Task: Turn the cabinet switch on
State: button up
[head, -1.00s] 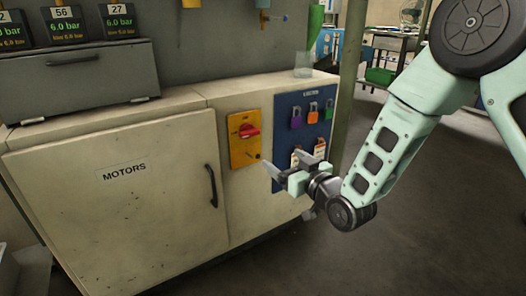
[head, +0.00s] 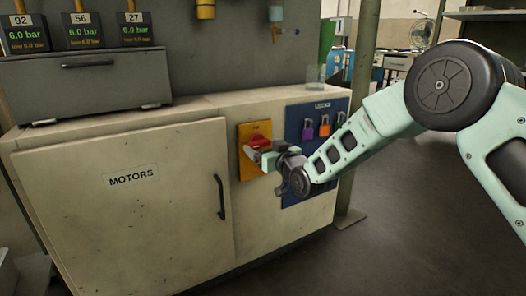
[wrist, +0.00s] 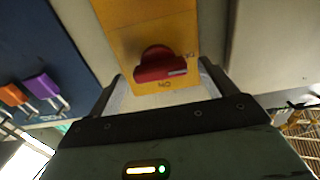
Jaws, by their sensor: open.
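The cabinet switch is a red rotary knob (head: 259,142) on a yellow plate (head: 243,163) on the front of the cream cabinet marked MOTORS (head: 130,178). My gripper (head: 257,155) is open right in front of the plate, with a finger on each side of the knob in the wrist view (wrist: 160,88). I cannot tell whether the fingers touch the knob. The gripper partly hides the plate in the head view.
A blue lock board (head: 293,118) with purple and orange padlocks (head: 324,126) is right of the plate, close to my wrist. A black door handle (head: 220,196) sticks out at left. A glass (head: 316,75) stands on the cabinet top. The floor at right is clear.

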jog(key=shift+w+a, duration=0.35)
jog(key=shift+w, duration=0.2)
jog(key=c, duration=1)
